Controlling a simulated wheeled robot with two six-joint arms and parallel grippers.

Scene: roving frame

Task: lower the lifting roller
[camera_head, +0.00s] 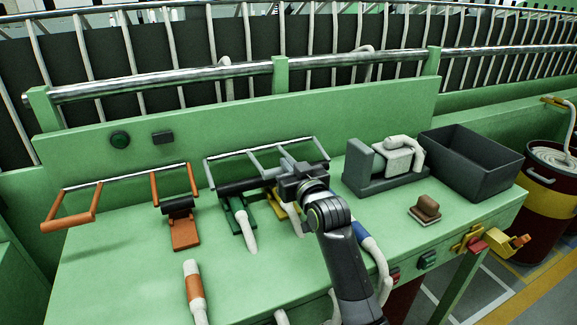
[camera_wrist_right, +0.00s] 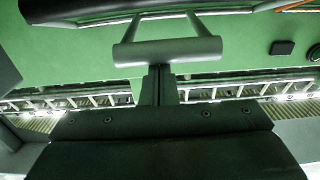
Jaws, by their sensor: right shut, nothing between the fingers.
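What looks like the lifting roller is a grey metal frame (camera_head: 262,150) with a long bright rod and side arms, raised over the middle of the green bench. A grey cylinder on two arms (camera_wrist_right: 190,48) shows at the top of the right wrist view. My right gripper (camera_head: 289,165) is at the right part of this frame, shut and empty. In the right wrist view its closed fingers (camera_wrist_right: 158,75) end right at the cylinder; I cannot tell whether they touch it. My gripper and wrist hide part of the frame's right side. My left gripper is not in view.
A grey device (camera_head: 398,160), a dark open box (camera_head: 480,155) and a brown block (camera_head: 428,207) are at the right. An orange-white bobbin (camera_head: 194,285) stands in front.

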